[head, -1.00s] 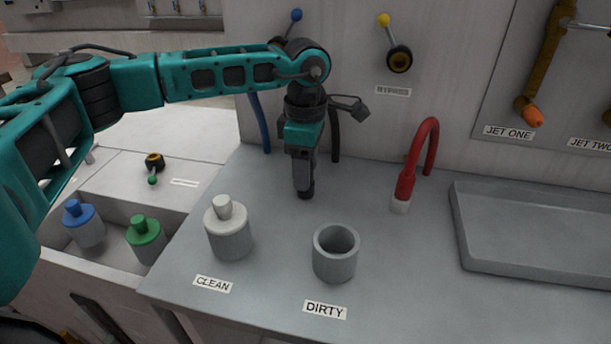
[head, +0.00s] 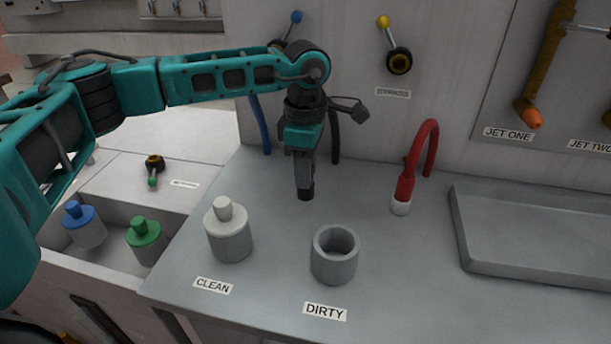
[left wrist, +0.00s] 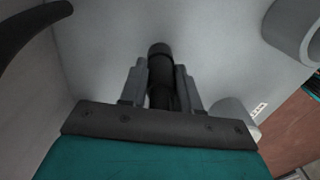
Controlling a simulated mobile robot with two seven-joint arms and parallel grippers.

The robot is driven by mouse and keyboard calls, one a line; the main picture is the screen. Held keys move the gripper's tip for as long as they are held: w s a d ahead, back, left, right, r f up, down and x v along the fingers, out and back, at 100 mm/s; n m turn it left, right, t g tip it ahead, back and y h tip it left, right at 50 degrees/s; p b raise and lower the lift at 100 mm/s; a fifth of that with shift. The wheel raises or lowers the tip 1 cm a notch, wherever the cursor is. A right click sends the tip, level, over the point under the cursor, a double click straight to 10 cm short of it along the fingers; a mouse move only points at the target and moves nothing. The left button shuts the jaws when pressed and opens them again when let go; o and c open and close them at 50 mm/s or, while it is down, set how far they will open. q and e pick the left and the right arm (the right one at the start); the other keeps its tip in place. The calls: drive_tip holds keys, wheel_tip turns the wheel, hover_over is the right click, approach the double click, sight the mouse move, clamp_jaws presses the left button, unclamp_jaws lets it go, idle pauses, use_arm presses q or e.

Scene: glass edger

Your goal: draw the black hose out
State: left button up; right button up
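The black hose (head: 335,137) rises against the back wall behind my left gripper (head: 305,180). Its curved run also shows at the upper left of the left wrist view (left wrist: 30,28). Its black end (head: 306,194) points down just above the grey worktop. My left gripper reaches down from above, with a finger on each side of the hose end. In the left wrist view, the black end (left wrist: 160,72) sits between the fingers, which appear shut on it. Where the hose joins the wall is partly hidden by my arm. My right gripper is not in view.
A red hose (head: 405,185) stands to the right, a blue hose (head: 261,125) to the left. The white-topped CLEAN bottle (head: 229,235) and empty DIRTY cup (head: 335,262) stand in front. A grey tray (head: 470,262) lies at right. The worktop between cup and tray is clear.

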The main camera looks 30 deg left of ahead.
use_arm(q)
clamp_jaws()
drive_tip(key=shift+r+p, duration=0.5)
drive_tip(key=shift+r, duration=0.2)
idle(0.5)
drive_tip(key=shift+r+p, duration=1.25)
drive_tip(key=shift+r, duration=0.9)
drive_tip(key=shift+r+p, duration=1.55)
drive_tip(key=shift+r, duration=0.45)
